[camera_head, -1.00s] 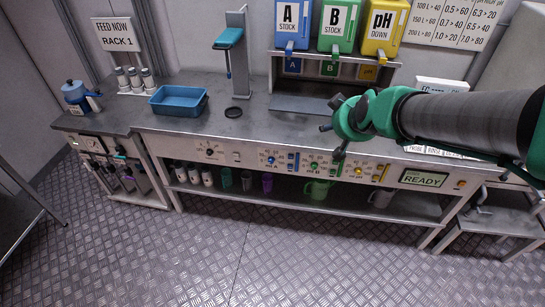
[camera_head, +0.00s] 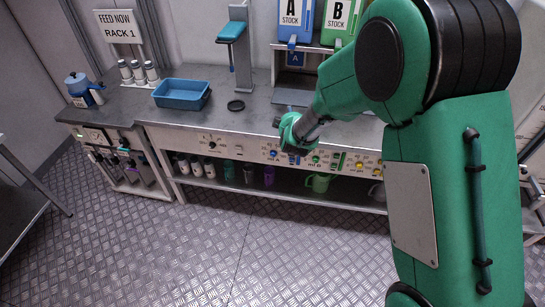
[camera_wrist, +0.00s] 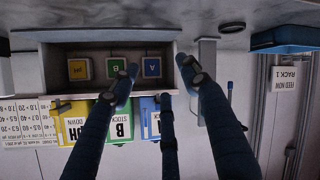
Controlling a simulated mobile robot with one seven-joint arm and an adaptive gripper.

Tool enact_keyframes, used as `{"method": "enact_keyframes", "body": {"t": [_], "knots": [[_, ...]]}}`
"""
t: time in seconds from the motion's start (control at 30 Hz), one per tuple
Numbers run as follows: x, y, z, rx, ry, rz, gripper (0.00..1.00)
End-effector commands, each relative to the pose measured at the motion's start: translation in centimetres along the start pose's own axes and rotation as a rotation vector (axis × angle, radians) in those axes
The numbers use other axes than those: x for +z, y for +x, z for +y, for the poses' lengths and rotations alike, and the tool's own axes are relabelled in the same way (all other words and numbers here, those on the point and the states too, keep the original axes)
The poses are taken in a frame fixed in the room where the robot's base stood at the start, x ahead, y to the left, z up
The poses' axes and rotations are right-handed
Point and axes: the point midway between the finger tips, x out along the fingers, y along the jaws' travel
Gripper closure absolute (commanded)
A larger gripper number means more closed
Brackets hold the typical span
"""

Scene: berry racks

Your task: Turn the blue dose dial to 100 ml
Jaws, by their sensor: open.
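The blue dose dial (camera_head: 273,154) is on the front panel of the bench, left of the green dial (camera_head: 315,160). Its pointer and scale are too small to read. My gripper (camera_head: 288,136) is close to the panel, just above and right of the blue dial; any contact cannot be told. In the wrist view my gripper (camera_wrist: 162,75) is open, its dark fingers spread with nothing held between them. The blue dial does not show in the wrist view.
A yellow dial (camera_head: 358,165) is further right, near my arm. A blue tray (camera_head: 182,104) and a stand (camera_head: 240,75) are on the bench top. Stock containers (camera_wrist: 122,122) show upside down in the wrist view. Cups and bottles line the lower shelf. The floor in front is clear.

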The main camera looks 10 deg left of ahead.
Motion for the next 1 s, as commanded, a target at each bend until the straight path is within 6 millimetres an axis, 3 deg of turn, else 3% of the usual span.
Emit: {"method": "enact_keyframes", "body": {"t": [0.2, 0.5, 0.73, 1.0], "knots": [[1.4, 3.9, -4.6, 0.064, -0.111, 0.019, 0.54], [4.3, 7.5, -10.7, 0.167, -0.277, 0.035, 0.54], [7.2, 9.1, -15.6, 0.252, -0.415, 0.039, 0.54], [11.4, 9.4, -21.3, 0.358, -0.591, 0.037, 0.54]]}}
